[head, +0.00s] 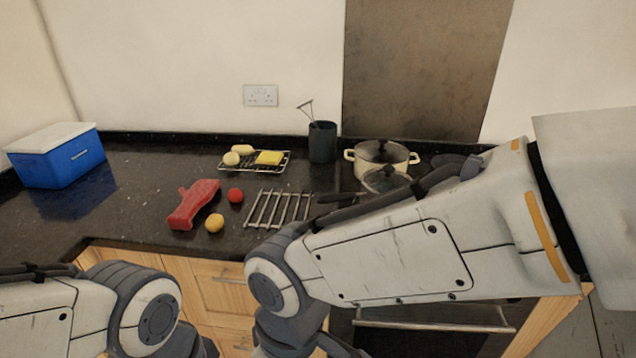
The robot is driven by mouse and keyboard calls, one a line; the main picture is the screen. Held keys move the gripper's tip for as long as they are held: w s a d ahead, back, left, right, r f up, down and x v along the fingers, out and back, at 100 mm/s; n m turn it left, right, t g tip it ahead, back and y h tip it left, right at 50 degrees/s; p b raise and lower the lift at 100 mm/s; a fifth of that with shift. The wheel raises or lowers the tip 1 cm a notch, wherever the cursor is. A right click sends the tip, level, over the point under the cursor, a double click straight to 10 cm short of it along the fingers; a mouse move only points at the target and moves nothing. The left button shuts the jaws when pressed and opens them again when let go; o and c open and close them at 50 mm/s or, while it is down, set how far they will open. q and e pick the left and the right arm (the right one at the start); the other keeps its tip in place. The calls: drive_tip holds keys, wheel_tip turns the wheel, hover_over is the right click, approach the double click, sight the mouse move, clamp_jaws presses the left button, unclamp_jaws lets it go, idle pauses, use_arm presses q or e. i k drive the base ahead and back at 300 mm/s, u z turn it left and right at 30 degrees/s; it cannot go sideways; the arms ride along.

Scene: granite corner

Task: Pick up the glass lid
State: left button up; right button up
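A round glass lid (386,180) with a dark knob is in front of the cream pot (400,157) on the hob, at the right of the head view. Its lower edge is partly hidden by my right arm. My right arm reaches across from the right, and its wrist bends down to the bottom edge in front of the counter. My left arm's wrist is at the lower left. The fingers of both grippers are outside the picture, so I see neither gripper holding anything.
A metal rack (277,208), a red object (194,205), a red ball (235,195) and a yellow fruit (214,223) lie on the dark counter. Behind are a food rack (230,168), a utensil pot (322,143) and a blue cool box (60,160). The left-middle counter is clear.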

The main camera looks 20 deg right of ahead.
sight(379, 181)
drive_tip(key=u, duration=0.15)
drive_tip(key=k, duration=0.35)
drive_tip(key=z, duration=1)
drive_tip(key=i, duration=1.4)
drive_tip(key=u, duration=0.4)
